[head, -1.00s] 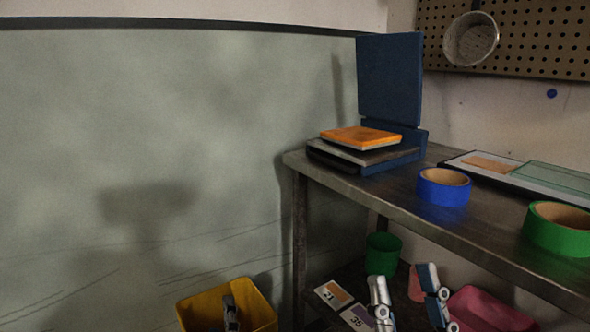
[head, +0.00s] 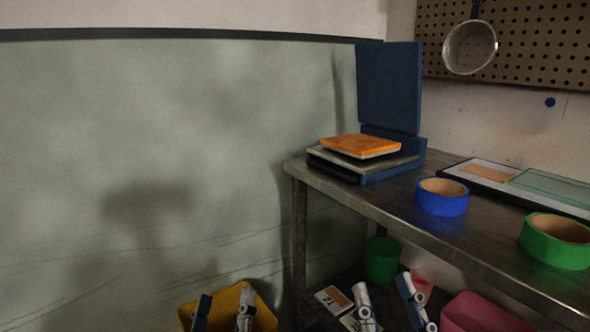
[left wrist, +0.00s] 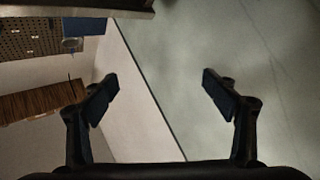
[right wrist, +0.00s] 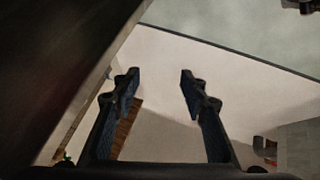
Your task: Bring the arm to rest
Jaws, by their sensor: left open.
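My left gripper (head: 222,300) shows at the bottom of the head view, its two fingers apart in front of the yellow bucket (head: 257,296). In the left wrist view the left gripper (left wrist: 160,82) is open and empty, with wall beyond it. My right gripper (head: 385,286) shows at the bottom of the head view, in front of the lower shelf. In the right wrist view the right gripper (right wrist: 160,74) has its fingers apart with nothing between them. The rest of both arms is out of the head view.
A steel table (head: 390,203) at right bears a blue scale (head: 390,90) with an orange slab (head: 360,145), a blue tape roll (head: 441,204) and a green one (head: 553,252). A green bucket (head: 381,262) and pink container (head: 475,314) stand below. Open wall lies left.

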